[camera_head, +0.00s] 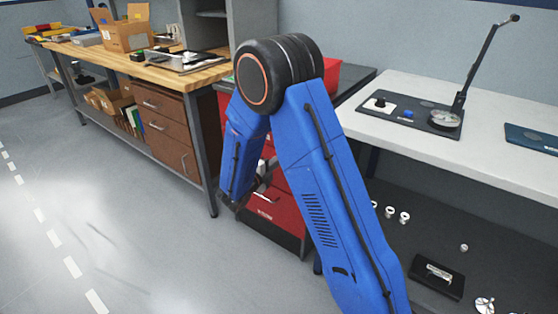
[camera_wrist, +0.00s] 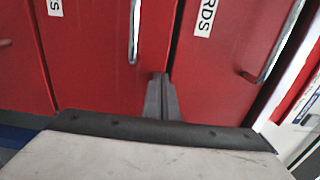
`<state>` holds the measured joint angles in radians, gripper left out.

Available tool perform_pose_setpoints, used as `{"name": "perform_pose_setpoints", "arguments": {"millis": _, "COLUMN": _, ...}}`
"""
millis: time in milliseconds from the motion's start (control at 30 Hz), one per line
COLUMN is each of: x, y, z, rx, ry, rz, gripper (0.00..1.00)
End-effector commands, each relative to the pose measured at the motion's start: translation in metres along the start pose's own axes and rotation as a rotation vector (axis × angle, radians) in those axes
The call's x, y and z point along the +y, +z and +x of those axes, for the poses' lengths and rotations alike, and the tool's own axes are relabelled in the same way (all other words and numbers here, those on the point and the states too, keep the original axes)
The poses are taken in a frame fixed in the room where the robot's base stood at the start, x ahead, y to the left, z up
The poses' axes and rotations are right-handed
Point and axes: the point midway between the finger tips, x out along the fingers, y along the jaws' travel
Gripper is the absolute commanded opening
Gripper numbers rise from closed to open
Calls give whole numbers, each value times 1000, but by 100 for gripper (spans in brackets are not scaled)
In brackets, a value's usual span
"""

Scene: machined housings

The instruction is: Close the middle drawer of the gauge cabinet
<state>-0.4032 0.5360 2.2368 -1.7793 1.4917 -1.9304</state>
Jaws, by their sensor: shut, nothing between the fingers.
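The red gauge cabinet (camera_head: 280,215) stands between the wooden bench and the white table in the head view, largely hidden behind my blue arm. A lower drawer front with a bar handle shows there. In the wrist view, turned sideways, red drawer fronts fill the picture: a left one (camera_wrist: 18,75), a central one (camera_wrist: 95,50) with a handle, and a right one (camera_wrist: 225,55) with a label and handle. My gripper (camera_wrist: 160,80) is shut and empty, its tips close to the dark strip between the central and right fronts. Contact and how far any drawer stands out cannot be told.
The wooden bench (camera_head: 180,76) with brown drawers (camera_head: 168,128) is left of the cabinet. The white table (camera_head: 480,140) is at right, with a gauge stand (camera_head: 446,118) on top and small parts on its lower shelf. The floor (camera_head: 110,220) at left is clear.

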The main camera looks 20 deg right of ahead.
Motion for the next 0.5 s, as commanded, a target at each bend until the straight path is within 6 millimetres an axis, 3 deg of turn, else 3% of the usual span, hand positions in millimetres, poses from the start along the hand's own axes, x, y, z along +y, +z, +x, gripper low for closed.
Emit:
{"name": "perform_pose_setpoints", "arguments": {"millis": 233, "x": 0, "y": -4, "z": -26, "rx": 2, "ry": 0, "rz": -3, "gripper": 0}}
{"name": "perform_pose_setpoints", "arguments": {"millis": 500, "x": 0, "y": -3, "z": -78, "rx": 1, "ry": 1, "rz": -2, "gripper": 0}}
